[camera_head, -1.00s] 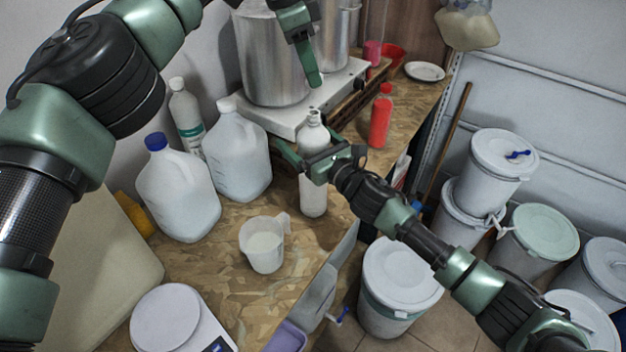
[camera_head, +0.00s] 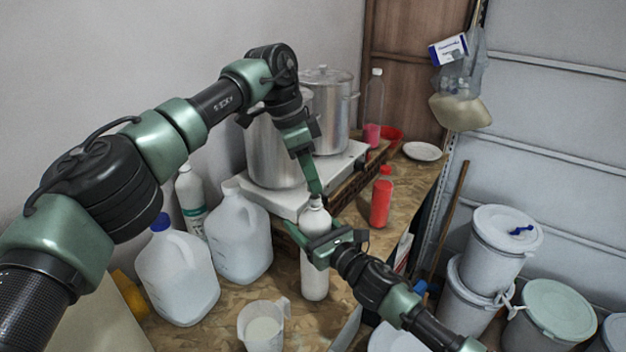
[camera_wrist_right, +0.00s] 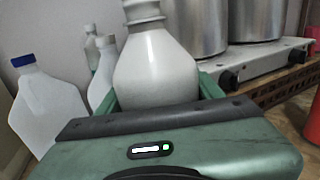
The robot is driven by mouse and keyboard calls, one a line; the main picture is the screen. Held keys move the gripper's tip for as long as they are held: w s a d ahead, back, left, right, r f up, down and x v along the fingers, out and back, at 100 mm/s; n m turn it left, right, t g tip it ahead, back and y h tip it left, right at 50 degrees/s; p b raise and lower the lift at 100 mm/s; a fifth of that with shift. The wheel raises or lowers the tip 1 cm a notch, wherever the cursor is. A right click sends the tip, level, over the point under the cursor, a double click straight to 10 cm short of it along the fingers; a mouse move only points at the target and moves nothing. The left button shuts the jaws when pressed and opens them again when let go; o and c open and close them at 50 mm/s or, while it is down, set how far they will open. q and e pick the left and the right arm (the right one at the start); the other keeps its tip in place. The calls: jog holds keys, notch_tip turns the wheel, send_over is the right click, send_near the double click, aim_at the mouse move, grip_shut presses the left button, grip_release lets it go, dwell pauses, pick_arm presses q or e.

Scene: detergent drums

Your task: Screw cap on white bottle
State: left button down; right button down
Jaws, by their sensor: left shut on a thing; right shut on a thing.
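The white bottle (camera_head: 314,278) stands upright near the front edge of the wooden worktop. My right gripper (camera_head: 326,240) is shut around its upper body from the side. In the right wrist view the bottle (camera_wrist_right: 155,70) sits between the two green fingers, with its mouth cut off by the top edge. My left gripper (camera_head: 315,190) comes from above, and its fingertips are at the bottle's mouth. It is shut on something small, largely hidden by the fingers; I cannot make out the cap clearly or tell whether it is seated.
Metal pots (camera_head: 272,150) stand on a pale hotplate (camera_head: 290,200) behind the bottle. A red bottle (camera_head: 381,200) stands to the right. Large jugs (camera_head: 178,275) and a measuring jug (camera_head: 262,328) are to the left and front. White drums (camera_head: 497,255) stand on the floor at right.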

aim_at(311, 208)
pick_arm(q)
jog(key=shift+f, duration=0.2)
dwell(0.4)
jog(key=shift+f, duration=0.85)
jog(key=shift+f, duration=0.55)
jog(key=shift+w+m+g, duration=0.2)
jog(key=shift+m+g, duration=0.1)
jog(key=shift+m, duration=1.3)
jog(key=c, duration=1.1)
grip_release()
